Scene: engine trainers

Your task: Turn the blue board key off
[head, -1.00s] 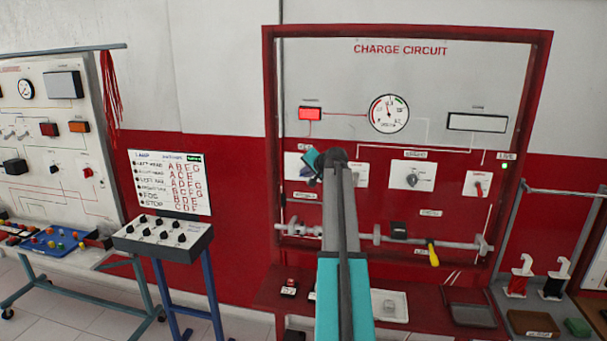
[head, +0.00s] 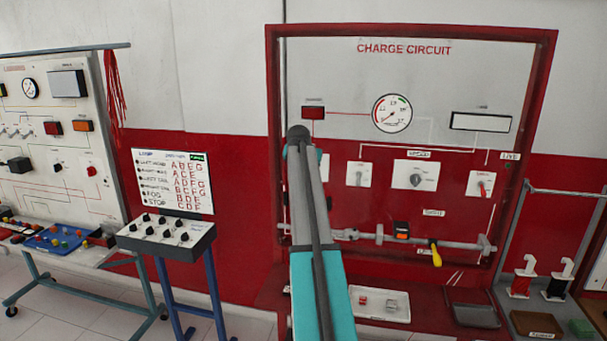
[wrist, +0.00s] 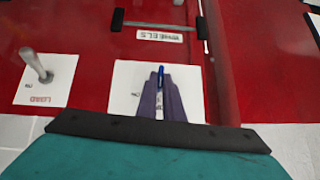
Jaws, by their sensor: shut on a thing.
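The blue key (wrist: 160,74) shows as a small blue tip between my fingers in the wrist view, in front of a white plate (wrist: 126,86). My gripper (wrist: 160,98) is shut on it, its two dark fingers close together. In the head view my arm hides the key, and only an edge of its white plate shows. The charge circuit board (head: 400,70) has a dark red lamp (head: 314,112) and a round gauge (head: 392,113) whose needle points low and left.
A grey lever (wrist: 38,66) on a white plate is beside my gripper in the wrist view. A rotary knob (head: 416,181) and a red switch (head: 483,189) are farther right. A bar with a yellow handle (head: 435,254) runs below. A black control box (head: 166,237) stands left.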

